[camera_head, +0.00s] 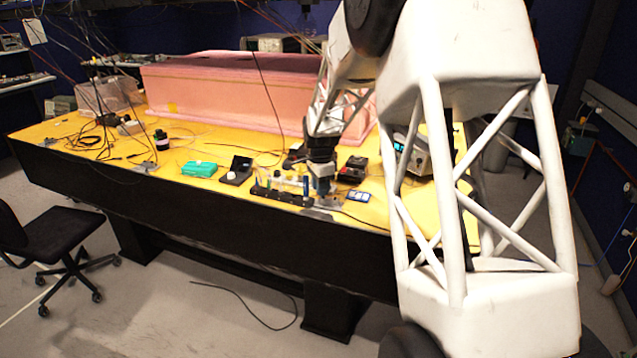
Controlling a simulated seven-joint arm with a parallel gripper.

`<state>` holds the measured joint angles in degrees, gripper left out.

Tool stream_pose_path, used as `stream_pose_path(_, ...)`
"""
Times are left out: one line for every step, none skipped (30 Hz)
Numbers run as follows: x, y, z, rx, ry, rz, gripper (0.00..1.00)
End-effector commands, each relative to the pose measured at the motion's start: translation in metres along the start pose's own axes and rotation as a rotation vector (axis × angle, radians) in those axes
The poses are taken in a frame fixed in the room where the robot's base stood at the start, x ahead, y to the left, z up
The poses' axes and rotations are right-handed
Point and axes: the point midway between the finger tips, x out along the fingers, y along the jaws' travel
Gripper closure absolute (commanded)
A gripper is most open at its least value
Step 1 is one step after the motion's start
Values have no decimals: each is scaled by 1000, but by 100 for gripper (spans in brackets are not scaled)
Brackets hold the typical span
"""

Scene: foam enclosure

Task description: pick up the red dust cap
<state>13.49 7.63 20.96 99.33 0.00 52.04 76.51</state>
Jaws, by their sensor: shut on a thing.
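My gripper (323,190) points down at the front part of the yellow table (215,138), just right of a dark rack (284,194) with blue-handled tools. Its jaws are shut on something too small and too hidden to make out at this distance. I cannot pick out the red dust cap anywhere in view. My gripper and wrist cover the spot directly behind them.
A blue item (358,196) lies close right of my gripper, with a black-and-red device (353,169) behind it. A green box (199,169) and an open black case (237,171) stand left. A large pink foam enclosure (222,95) fills the back. Cables cross the tabletop.

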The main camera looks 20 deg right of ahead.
Motion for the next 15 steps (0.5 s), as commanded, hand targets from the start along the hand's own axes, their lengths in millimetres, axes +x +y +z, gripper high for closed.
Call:
stream_pose_path(0,4,1,0,0,1,95)
stream_pose_path(0,6,1,0,0,1,95)
stream_pose_path(0,8,2,0,0,1,95)
stream_pose_path(0,9,2,0,0,1,95)
stream_pose_path(0,10,2,0,0,1,95)
stream_pose_path(0,11,3,0,0,1,95)
stream_pose_path(-1,12,3,0,0,1,95)
stream_pose_path(-1,12,3,0,0,1,95)
stream_pose_path(-1,13,3,0,0,1,95)
stream_pose_path(-1,13,3,0,0,1,95)
stream_pose_path(-1,13,3,0,0,1,95)
stream_pose_path(-1,13,3,0,0,1,95)
stream_pose_path(-1,13,3,0,0,1,95)
stream_pose_path(-1,13,3,0,0,1,95)
stream_pose_path(-1,13,3,0,0,1,95)
